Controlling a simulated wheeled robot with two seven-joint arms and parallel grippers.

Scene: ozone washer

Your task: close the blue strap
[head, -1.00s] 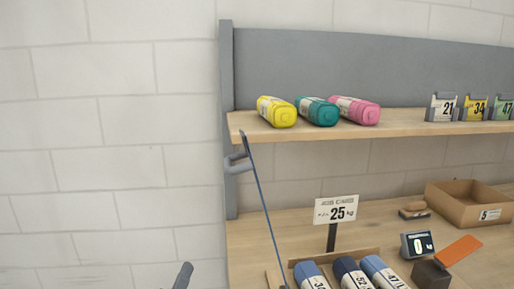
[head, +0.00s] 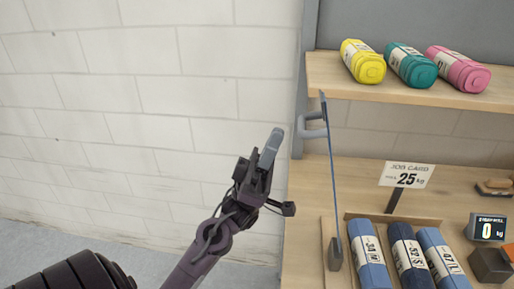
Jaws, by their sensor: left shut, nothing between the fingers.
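The thin blue strap (head: 333,175) runs down from the left end of the upper shelf, near a grey peg (head: 314,128). Its lower end meets a small dark grey block (head: 335,256) at the left side of a wooden tray (head: 327,226). My left gripper (head: 271,146) is shut and empty, pointing up in front of the white wall. In the picture it is left of the strap and the peg, apart from both. My right gripper is not in view.
Several blue rolled bundles (head: 411,258) lie in the tray. Yellow (head: 362,62), teal (head: 411,66) and pink (head: 458,68) bundles lie on the upper shelf (head: 400,92). A card sign (head: 407,176) reading 25 kg and a scale display (head: 487,228) stand on the bench.

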